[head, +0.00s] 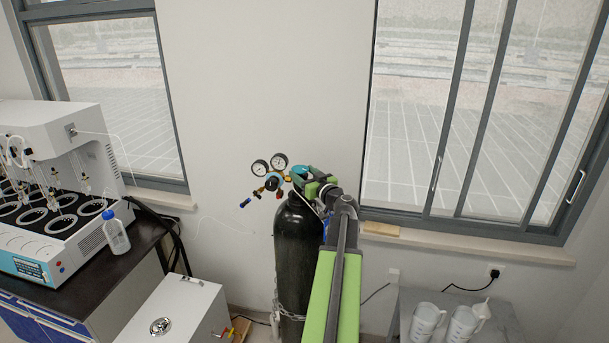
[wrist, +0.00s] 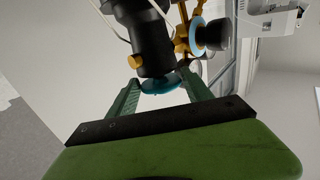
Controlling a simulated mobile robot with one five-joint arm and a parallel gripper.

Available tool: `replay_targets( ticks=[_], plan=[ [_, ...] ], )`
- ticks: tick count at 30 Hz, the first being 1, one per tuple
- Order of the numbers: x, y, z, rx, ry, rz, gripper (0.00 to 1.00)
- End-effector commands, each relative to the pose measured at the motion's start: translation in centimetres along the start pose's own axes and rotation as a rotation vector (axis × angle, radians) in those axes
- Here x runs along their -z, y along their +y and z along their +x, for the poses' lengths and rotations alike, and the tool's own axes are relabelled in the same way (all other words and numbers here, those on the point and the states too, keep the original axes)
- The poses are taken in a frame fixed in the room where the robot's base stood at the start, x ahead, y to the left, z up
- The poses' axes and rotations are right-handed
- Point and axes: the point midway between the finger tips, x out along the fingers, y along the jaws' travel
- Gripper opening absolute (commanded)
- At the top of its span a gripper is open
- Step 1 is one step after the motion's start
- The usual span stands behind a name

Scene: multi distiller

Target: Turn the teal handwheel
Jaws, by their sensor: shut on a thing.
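The teal handwheel (head: 303,169) sits on top of a tall black gas cylinder (head: 297,240) in the head view. In the wrist view the handwheel (wrist: 160,85) shows between the two green fingers of my gripper (wrist: 162,88). My gripper (head: 313,180) is at the top of the cylinder and is shut on the handwheel. In the head view my own arm and gripper hide part of the handwheel and the cylinder's right side.
A brass regulator with two gauges (head: 270,166) is attached left of the handwheel. A chain (head: 290,313) runs around the cylinder. A white box (head: 180,312) stands left of it, and a grey table (head: 470,320) with white jugs (head: 427,319) stands to the right.

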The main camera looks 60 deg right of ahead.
Motion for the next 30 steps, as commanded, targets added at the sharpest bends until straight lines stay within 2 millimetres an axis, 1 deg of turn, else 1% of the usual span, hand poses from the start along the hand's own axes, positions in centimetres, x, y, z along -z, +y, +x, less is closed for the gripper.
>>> replay_targets(
  ticks=[1,6,11,17,21,24,30],
  plan=[
    [0.0,0.0,-0.1,0.002,-0.001,-0.001,0.4],
    [-0.1,0.3,-0.2,-0.002,-0.001,-0.001,0.18],
    [-0.1,0.8,0.0,0.038,-0.002,-0.002,0.18],
    [-0.1,1.7,0.2,0.236,-0.002,-0.002,0.18],
    [-0.1,1.7,0.2,0.346,-0.002,-0.002,0.18],
    [-0.1,1.6,0.0,0.384,-0.002,-0.002,0.18],
    [-0.1,1.5,-0.2,0.392,-0.002,-0.002,0.18]
  ],
)
